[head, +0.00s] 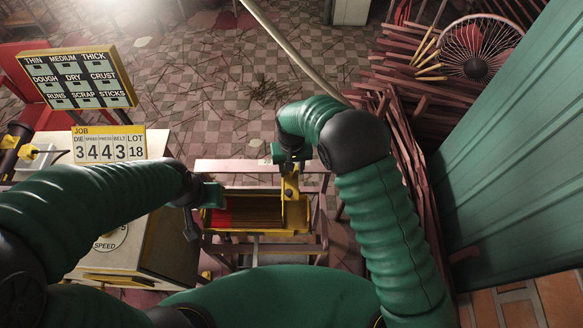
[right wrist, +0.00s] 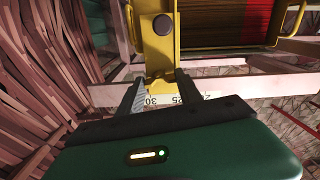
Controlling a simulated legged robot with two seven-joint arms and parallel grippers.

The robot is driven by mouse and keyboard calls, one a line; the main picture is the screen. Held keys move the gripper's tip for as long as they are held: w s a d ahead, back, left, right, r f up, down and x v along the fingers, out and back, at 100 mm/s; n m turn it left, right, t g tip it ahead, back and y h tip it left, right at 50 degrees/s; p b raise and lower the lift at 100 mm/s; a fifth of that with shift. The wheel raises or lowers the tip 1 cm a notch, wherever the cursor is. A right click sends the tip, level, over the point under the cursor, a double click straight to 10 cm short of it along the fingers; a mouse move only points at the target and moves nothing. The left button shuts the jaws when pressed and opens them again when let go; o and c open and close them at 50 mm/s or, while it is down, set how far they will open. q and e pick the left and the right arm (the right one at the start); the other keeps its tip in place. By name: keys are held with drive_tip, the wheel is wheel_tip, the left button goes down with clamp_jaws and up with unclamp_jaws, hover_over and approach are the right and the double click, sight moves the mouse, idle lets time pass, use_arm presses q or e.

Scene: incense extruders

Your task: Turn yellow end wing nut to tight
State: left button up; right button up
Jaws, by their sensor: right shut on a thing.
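The yellow end piece (head: 290,188) sits at the right end of a trough-like extruder (head: 258,212) with brown strands inside. In the right wrist view the yellow end piece (right wrist: 160,50) carries a dark round bolt head (right wrist: 162,24). My right gripper (head: 291,167) reaches it from above. In its wrist view the two dark fingers (right wrist: 161,92) are shut on the near part of the yellow piece.
A pale table (head: 150,255) with a speed dial stands at left, below a job sign (head: 108,145) and a label board (head: 76,78). A printed scale (right wrist: 215,97) runs past my right fingers. Stick bundles (head: 405,165) and a fan (head: 478,48) stand at right.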

drive_tip(key=shift+w+r, duration=0.2)
drive_tip(key=shift+w, duration=0.1)
drive_tip(key=o, duration=1.1)
drive_tip(key=shift+o, duration=1.4)
drive_tip(key=shift+f, duration=0.1)
drive_tip(key=shift+s, duration=0.15)
wheel_tip(320, 180, up, 17)
drive_tip(key=b, duration=0.1)
drive_tip(key=shift+f+b, duration=0.2)
drive_tip(key=shift+b, duration=0.15)
